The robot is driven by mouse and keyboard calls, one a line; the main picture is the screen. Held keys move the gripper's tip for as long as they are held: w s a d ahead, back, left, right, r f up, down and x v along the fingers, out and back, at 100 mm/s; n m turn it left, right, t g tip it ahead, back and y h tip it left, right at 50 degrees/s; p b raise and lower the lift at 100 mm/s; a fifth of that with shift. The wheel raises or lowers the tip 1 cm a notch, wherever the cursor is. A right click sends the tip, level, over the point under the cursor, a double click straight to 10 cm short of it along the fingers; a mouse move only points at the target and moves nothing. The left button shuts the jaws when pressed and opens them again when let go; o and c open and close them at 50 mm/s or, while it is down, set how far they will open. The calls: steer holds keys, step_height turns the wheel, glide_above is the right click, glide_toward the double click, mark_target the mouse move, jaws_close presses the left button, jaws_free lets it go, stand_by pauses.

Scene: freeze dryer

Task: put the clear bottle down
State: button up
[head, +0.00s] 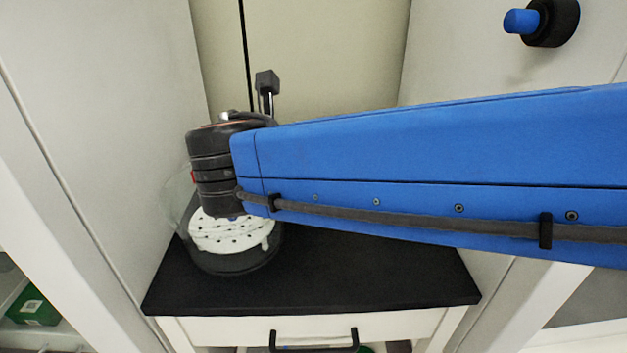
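I cannot make out a clear bottle for sure. A clear, round glass vessel (178,222) with a white perforated plate (238,233) inside stands on the black countertop (345,275), at its left. My blue arm crosses from the right, and its dark joint covers the upper part of the vessel. My gripper's fingers do not show, so I cannot see what they hold or touch.
The countertop is clear to the right of the vessel, below my arm. White walls stand close on both sides. A blue-and-black knob (541,22) sticks out of the right wall. A drawer with a black handle (314,347) is below the countertop.

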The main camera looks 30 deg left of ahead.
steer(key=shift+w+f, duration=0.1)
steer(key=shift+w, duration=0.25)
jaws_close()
